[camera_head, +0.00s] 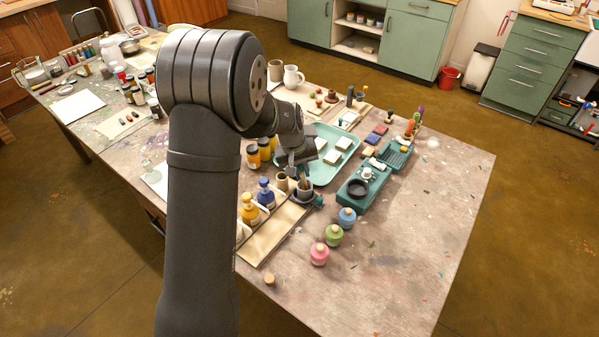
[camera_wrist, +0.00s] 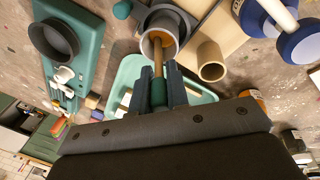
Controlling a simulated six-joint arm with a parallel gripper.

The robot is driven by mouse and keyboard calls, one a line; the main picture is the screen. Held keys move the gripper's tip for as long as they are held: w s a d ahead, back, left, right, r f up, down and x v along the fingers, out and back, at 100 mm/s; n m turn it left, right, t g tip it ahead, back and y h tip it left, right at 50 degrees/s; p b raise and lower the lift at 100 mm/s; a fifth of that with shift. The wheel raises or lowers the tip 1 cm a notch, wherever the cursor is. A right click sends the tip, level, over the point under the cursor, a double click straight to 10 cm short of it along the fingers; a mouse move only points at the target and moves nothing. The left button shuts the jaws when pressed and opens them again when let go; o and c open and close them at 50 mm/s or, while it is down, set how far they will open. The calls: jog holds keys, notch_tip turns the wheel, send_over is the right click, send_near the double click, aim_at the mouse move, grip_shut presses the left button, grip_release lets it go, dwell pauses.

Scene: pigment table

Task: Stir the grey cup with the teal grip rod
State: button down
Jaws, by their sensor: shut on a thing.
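My gripper (camera_head: 298,172) is shut on the teal grip (camera_wrist: 158,93) of a wooden rod (camera_wrist: 158,58). In the wrist view, the two dark fingers (camera_wrist: 159,88) hold the grip between them. The rod runs from the grip to the grey cup (camera_wrist: 147,47), and its far end appears inside the cup's mouth, over a brownish inside. I cannot tell how deep the tip sits. In the head view, the grey cup (camera_head: 303,196) stands just below my gripper, partly hidden by it.
A tan hollow cylinder (camera_wrist: 211,62) stands close beside the cup. Blue (camera_head: 265,196) and yellow (camera_head: 249,211) bottles stand to its left. A teal stand (camera_head: 350,201) with a black bowl (camera_head: 358,188) is to the right. Pink (camera_head: 319,255), green and blue jars stand in front. The right tabletop is clear.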

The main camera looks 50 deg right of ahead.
jog(key=shift+a, duration=0.45)
jog(key=shift+r, duration=0.15)
jog(key=shift+w+d+v, duration=0.1)
jog(key=shift+w+v, duration=0.05)
jog(key=shift+v, duration=1.1)
jog(key=shift+w+d+v, duration=0.15)
jog(key=shift+v, duration=1.15)
jog(key=shift+r, duration=0.1)
jog(key=shift+s+d+v, duration=0.1)
jog(key=shift+d+v, duration=0.1)
jog(key=shift+v, duration=1)
jog(key=shift+s+d+v, duration=0.1)
jog(key=shift+d+v, duration=0.15)
jog(key=shift+v, duration=0.9)
jog(key=shift+r, duration=0.1)
